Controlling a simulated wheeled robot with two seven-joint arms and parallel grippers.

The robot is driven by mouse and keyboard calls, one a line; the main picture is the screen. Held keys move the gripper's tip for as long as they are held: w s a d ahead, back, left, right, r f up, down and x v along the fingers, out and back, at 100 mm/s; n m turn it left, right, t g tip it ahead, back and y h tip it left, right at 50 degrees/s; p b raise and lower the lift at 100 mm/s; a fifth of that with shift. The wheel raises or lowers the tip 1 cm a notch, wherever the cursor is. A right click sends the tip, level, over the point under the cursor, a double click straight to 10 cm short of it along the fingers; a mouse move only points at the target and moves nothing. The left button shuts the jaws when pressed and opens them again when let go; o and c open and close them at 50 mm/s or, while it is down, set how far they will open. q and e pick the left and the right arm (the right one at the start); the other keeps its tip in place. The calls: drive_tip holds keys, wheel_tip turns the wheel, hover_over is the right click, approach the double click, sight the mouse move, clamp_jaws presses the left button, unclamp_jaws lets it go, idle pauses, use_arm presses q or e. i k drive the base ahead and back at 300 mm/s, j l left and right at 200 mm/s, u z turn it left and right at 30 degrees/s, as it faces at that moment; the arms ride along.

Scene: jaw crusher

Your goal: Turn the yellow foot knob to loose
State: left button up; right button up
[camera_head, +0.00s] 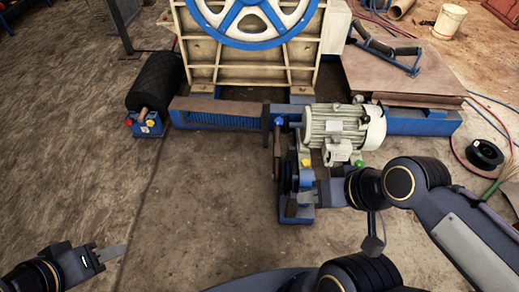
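A small yellow knob (306,162) sits at the near left foot of the pale green electric motor (343,127). A green knob (359,163) is at the motor's near right foot, and a blue knob (279,121) is left of the motor. My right gripper (303,195) comes in from the right, in front of the motor and nearer than the yellow knob. It overlaps the dark blue upright part there; I cannot tell whether it touches it or how its fingers stand. My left gripper (110,253) is low at the left over bare floor, away from the knobs; its finger gap is not clear.
The cream crusher frame with a blue wheel (252,18) stands behind. A blue box (147,124) with coloured knobs and a black roller (155,80) are at left. A cable reel (484,154) and hoses lie at right. Floor in the left foreground is clear.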

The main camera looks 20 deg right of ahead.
sight(306, 162)
drive_tip(key=i+j+u, duration=0.4)
drive_tip(key=i, duration=0.3)
drive_tip(key=i+j+u, duration=0.2)
drive_tip(key=i, duration=0.2)
drive_tip(key=i+l+z, duration=0.1)
drive_tip(key=i+z, duration=0.6)
drive_tip(key=z, duration=0.15)
drive_tip(key=i+j+z, duration=0.1)
drive_tip(key=i+z, duration=0.3)
drive_tip(key=i+l+z, duration=0.2)
drive_tip(key=z, duration=0.25)
drive_tip(key=i+z, duration=0.9)
drive_tip(key=k, duration=0.1)
